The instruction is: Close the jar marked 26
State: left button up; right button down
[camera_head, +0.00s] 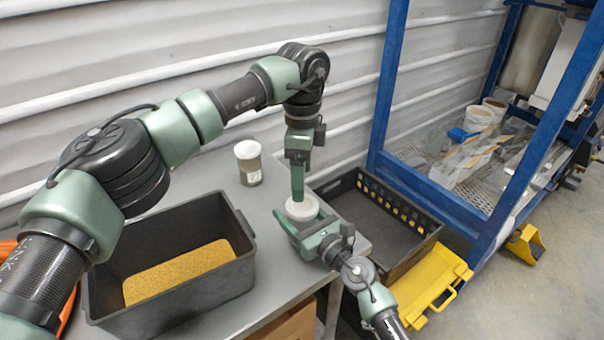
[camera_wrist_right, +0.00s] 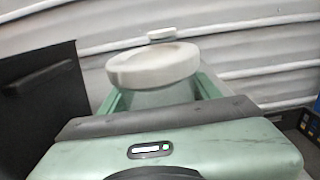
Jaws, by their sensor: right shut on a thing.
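A jar with a wide white top (camera_head: 302,208) stands at the right end of the grey table. My right gripper (camera_head: 304,226) is shut on its body, one finger on each side. In the right wrist view the thick white top (camera_wrist_right: 153,66) shows above the fingers and looks slightly tilted, with the body mostly hidden. My left gripper (camera_head: 298,188) points down, its tip right at the white top; contact and jaw opening cannot be told. A second jar (camera_head: 250,165) with a white lid stands upright further back. I cannot read a number on either jar.
A dark bin (camera_head: 215,292) with yellow-brown granules stands on the table (camera_head: 268,222) at left. A black crate (camera_head: 412,228) lies right of the table, beside a blue frame (camera_head: 385,90). A yellow piece (camera_head: 432,288) lies at front right. The corrugated wall is close behind.

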aim_at(302, 226)
pick_arm(q)
jog(key=shift+f, duration=4)
jog(key=c, duration=1.3)
jog(key=shift+o, duration=0.2)
jog(key=m, duration=0.5)
jog(key=shift+m, duration=0.3)
jog(key=m, duration=0.9)
jog(key=shift+m, duration=0.4)
jog(key=m, duration=0.4)
